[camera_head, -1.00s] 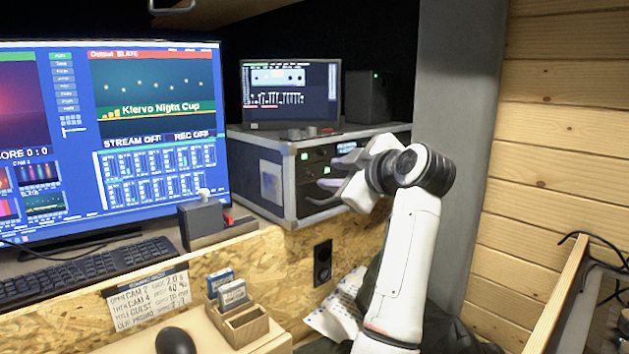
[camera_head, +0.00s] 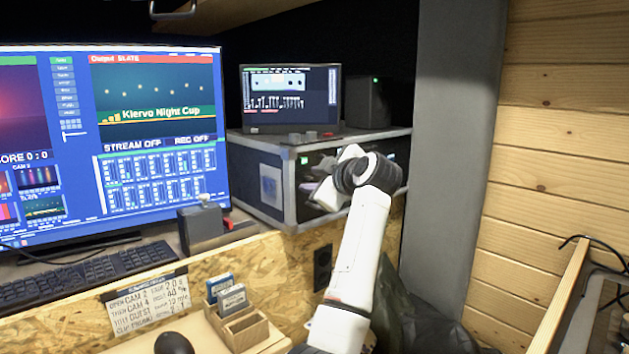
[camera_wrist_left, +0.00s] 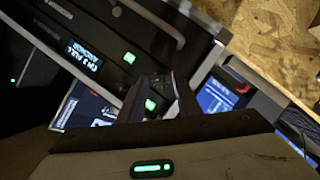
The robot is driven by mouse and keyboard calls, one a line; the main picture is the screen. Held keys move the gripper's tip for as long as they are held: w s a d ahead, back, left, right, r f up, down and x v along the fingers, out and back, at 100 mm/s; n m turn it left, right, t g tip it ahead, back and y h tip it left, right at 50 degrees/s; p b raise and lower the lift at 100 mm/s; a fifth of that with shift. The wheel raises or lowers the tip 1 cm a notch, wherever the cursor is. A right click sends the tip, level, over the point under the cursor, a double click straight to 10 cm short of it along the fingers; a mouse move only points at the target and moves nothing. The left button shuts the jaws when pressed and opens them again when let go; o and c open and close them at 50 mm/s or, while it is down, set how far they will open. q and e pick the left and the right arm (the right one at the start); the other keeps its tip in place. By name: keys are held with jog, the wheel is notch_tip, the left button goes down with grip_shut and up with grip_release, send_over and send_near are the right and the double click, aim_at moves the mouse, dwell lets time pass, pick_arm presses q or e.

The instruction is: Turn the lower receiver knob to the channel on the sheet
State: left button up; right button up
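My left gripper (camera_head: 326,192) is at the front of the equipment rack, at the receivers. In the left wrist view its dark fingers (camera_wrist_left: 165,98) are close to the rack face, with a dark shape between them. I cannot tell whether that is the lower knob or whether the fingers grip it. A receiver's lit display (camera_wrist_left: 84,56) and a green indicator (camera_wrist_left: 128,57) show beside them. In the head view the arm hides most of the receiver fronts. A handwritten paper sheet (camera_head: 147,302) is on the wooden panel; I cannot read a receiver channel on it. My right gripper is not in view.
The rack case (camera_head: 262,178) carries a small monitor (camera_head: 290,97) and a dark speaker (camera_head: 366,102). A large monitor (camera_head: 160,120), a keyboard (camera_head: 90,270) and a small box with a lever (camera_head: 202,224) stand to the left. A wooden card holder (camera_head: 240,325) is in front.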

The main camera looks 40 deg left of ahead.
pick_arm(q)
grip_shut()
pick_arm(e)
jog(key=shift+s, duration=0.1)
pick_arm(q)
jog(key=shift+f+n, duration=0.1)
jog(key=shift+n, duration=0.3)
jog(key=shift+s+n+t, duration=0.1)
jog(key=shift+n+t, duration=0.4)
jog(key=shift+n, duration=0.2)
jog(key=shift+f+n+t+y, duration=0.15)
jog(key=shift+n+t+y, duration=0.3)
jog(key=shift+n, duration=0.45)
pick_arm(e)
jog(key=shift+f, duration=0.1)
pick_arm(q)
jog(key=shift+n, duration=0.4)
